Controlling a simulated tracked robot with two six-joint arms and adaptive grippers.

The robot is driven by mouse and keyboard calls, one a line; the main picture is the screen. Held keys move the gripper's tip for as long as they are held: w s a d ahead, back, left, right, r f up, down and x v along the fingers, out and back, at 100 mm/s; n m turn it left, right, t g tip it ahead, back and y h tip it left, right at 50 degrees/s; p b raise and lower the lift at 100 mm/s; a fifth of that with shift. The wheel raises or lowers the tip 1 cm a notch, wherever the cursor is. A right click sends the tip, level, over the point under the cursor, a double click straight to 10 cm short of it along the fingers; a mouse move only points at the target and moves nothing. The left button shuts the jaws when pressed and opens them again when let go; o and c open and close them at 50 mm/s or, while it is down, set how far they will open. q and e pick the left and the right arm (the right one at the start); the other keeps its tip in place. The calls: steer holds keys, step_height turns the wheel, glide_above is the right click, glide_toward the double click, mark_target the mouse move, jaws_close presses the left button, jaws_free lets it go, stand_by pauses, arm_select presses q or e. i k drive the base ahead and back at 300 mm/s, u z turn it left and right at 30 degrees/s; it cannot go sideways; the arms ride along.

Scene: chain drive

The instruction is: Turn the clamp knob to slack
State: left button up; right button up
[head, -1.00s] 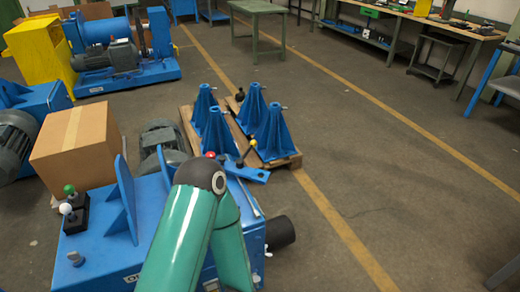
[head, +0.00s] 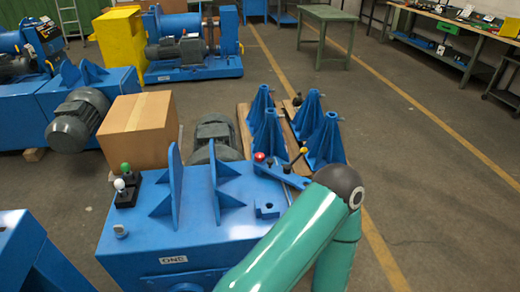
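A blue machine housing (head: 150,244) labelled "ONE" stands in front of me with upright blue plates on top. At its back right corner is a blue bar (head: 281,177) with a red knob (head: 259,156), a yellow-tipped lever (head: 304,150) and a small black knob (head: 286,170). A grey knob (head: 121,231) sits at the housing's left front. I cannot tell which of these is the clamp knob. My green arm crosses the housing's right side and hides part of it. Neither gripper is in view.
Blue stands (head: 326,143) on a pallet are behind right. Another blue machine (head: 30,255) is at lower left. Floor at right is clear.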

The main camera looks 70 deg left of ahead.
mark_target(259, 157)
steer(key=z, duration=0.15)
steer(key=i, duration=3.6)
steer(key=u, duration=1.25)
steer(key=i, duration=0.2)
steer(key=u, duration=2.15)
steer(key=i, duration=0.25)
steer(key=u, duration=1.45)
